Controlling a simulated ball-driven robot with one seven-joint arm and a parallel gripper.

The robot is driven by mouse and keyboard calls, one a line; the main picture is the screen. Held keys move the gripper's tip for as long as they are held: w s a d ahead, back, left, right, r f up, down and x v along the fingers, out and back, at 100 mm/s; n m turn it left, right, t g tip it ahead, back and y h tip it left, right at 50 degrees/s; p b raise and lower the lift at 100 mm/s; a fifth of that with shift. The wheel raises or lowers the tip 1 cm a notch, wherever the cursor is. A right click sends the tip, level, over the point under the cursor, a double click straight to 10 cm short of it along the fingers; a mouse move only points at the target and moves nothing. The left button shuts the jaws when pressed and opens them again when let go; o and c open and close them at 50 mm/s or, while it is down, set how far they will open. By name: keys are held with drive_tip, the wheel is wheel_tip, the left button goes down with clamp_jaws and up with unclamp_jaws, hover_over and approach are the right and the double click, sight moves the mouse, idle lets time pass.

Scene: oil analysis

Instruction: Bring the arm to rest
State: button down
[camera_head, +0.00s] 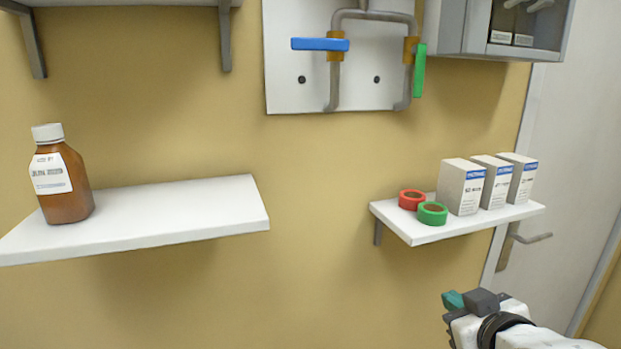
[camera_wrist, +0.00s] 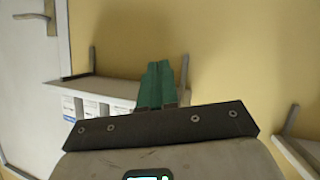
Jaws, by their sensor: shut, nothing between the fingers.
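My gripper (camera_head: 453,300) is at the lower right of the head view, in front of the wall and below the right shelf. In the wrist view its two green fingers (camera_wrist: 155,84) are together, with nothing between them. The gripper is clear of the shelf in the head view, and my arm runs off the lower right edge.
The right shelf (camera_head: 425,232) holds a red tape roll (camera_head: 411,199), a green tape roll (camera_head: 433,213) and three white boxes (camera_head: 462,187). The left shelf (camera_head: 170,218) holds a brown bottle (camera_head: 64,190). Valve pipes (camera_head: 372,15), a cabinet (camera_head: 451,25) and a door (camera_head: 575,150) stand beyond.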

drive_tip(key=s+d+f+m+g, duration=0.1)
drive_tip(key=s+f+g, duration=0.15)
drive_tip(key=f, duration=0.35)
drive_tip(key=s+d+f+g, duration=0.1)
drive_tip(key=s+f, duration=0.3)
drive_tip(key=f, duration=0.1)
drive_tip(key=s+d+f+m+g, duration=0.1)
drive_tip(key=s+f+g, duration=0.3)
drive_tip(key=s+f, duration=0.6)
drive_tip(key=s+d+f+m+g, duration=0.1)
drive_tip(key=s+f+g, duration=0.4)
drive_tip(key=s+f, duration=0.6)
drive_tip(key=s+m, duration=0.1)
drive_tip(key=s, duration=0.5)
drive_tip(key=shift+d, duration=0.25)
idle(2.3)
